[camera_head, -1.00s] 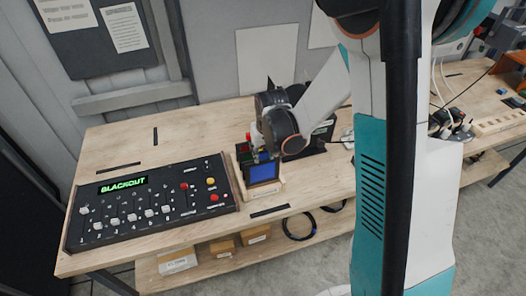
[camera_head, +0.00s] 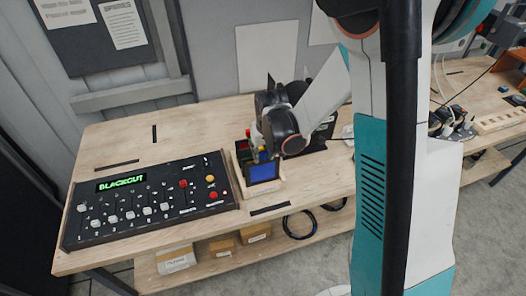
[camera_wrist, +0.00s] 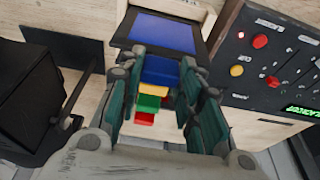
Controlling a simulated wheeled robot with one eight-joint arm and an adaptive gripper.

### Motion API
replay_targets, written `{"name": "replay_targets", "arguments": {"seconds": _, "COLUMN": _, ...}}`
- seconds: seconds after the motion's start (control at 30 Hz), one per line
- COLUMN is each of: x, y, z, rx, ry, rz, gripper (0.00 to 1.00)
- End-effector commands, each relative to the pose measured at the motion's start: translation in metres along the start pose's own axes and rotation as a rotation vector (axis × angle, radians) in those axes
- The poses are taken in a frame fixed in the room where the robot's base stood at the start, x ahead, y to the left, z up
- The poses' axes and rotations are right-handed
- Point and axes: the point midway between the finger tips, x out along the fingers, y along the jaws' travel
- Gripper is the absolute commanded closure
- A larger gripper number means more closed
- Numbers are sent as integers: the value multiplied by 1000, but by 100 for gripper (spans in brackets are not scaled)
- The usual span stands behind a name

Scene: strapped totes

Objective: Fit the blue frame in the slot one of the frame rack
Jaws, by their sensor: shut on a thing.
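The blue frame is a dark-bordered panel with a blue face (camera_head: 263,172), and it also shows in the wrist view (camera_wrist: 163,32). Its blue top block (camera_wrist: 161,71) is between the fingers of my gripper (camera_wrist: 163,60), which is shut on it. In the head view my gripper (camera_head: 257,152) is directly above the frame rack. The pale wooden frame rack (camera_head: 264,191) stands on the bench, and the frame's lower edge is at its front. I cannot tell whether that edge is seated in slot one. Yellow, green and red blocks (camera_wrist: 148,103) line up behind the blue one.
A black control panel (camera_head: 150,198) with sliders, buttons and a BLACKOUT display stands close left of the rack. A dark object (camera_head: 322,135) stands to the right. Boxes (camera_head: 222,245) and coiled cable (camera_head: 299,226) lie on the lower shelf.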

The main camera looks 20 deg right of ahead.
Motion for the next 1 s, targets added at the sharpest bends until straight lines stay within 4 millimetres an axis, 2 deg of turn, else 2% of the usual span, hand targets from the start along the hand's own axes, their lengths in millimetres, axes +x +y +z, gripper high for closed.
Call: {"name": "replay_targets", "arguments": {"seconds": 1.0, "x": 23, "y": 0, "z": 6, "rx": 0, "ry": 0, "rz": 0, "gripper": 96}}
